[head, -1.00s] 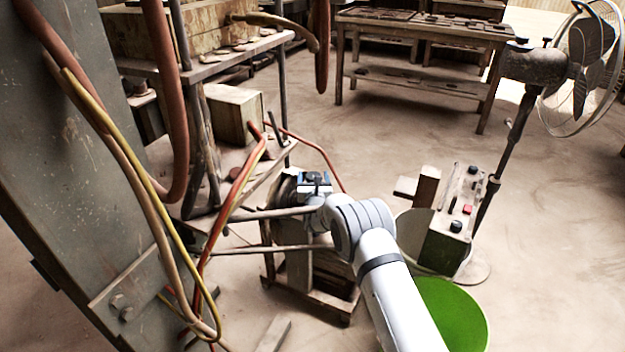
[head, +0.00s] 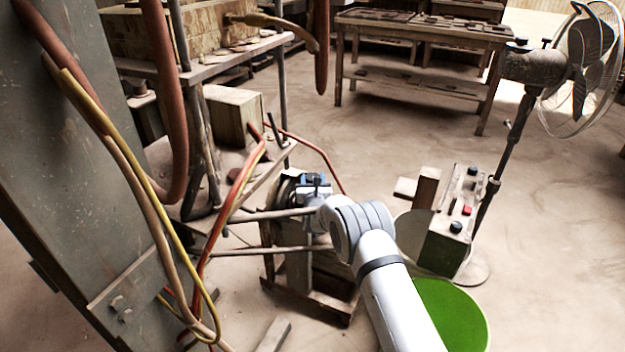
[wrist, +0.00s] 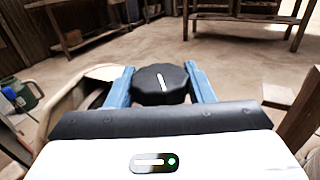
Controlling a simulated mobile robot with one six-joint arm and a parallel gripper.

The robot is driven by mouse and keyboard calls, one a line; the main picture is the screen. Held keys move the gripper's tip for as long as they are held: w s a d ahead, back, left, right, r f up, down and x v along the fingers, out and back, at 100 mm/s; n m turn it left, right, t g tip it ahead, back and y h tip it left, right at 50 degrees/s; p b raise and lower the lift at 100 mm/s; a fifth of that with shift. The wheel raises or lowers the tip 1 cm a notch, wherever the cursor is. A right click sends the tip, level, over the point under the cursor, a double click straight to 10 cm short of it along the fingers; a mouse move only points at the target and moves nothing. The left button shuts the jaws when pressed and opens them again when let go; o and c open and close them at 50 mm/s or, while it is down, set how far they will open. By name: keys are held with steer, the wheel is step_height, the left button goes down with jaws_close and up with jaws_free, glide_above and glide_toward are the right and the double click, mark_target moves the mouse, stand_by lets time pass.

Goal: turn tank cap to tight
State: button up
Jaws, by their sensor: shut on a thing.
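In the wrist view the tank cap (wrist: 160,84) is a round black knob with a scalloped rim and a white line on top. The line runs nearly along the view, its far end leaning a little left. My gripper (wrist: 161,86) has blue fingers on the left and right sides of the cap and is shut on it. In the head view my gripper (head: 312,182) is at the end of my white arm, small and partly hidden, beside the machine. The cap cannot be told apart clearly there.
Hoses (head: 225,220) and a steel column (head: 75,190) are on the left. A fan (head: 585,60) stands far right. Open floor lies behind.

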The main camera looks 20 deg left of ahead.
steer(key=shift+f+m+h+b, duration=0.15)
steer(key=shift+m+h+b, duration=0.15)
steer(key=shift+h+b, duration=0.1)
steer(key=m+t+h+b, duration=0.1)
steer(key=m+h+b, duration=0.2)
steer(key=h+b, duration=0.1)
steer(key=shift+a+f+h, duration=0.1)
steer(key=shift+f+h, duration=0.05)
steer(key=shift+h, duration=0.45)
steer(key=m+h+b, duration=0.3)
steer(key=h+b, duration=0.1)
steer(key=h, duration=0.1)
steer(key=shift+m, duration=0.3)
steer(key=shift+b, duration=0.35)
steer(key=shift+r+m+h+b, duration=0.3)
steer(key=shift+r+m+h, duration=0.1)
steer(key=shift+h, duration=0.2)
steer(key=o, duration=1)
steer(key=shift+f, duration=0.1)
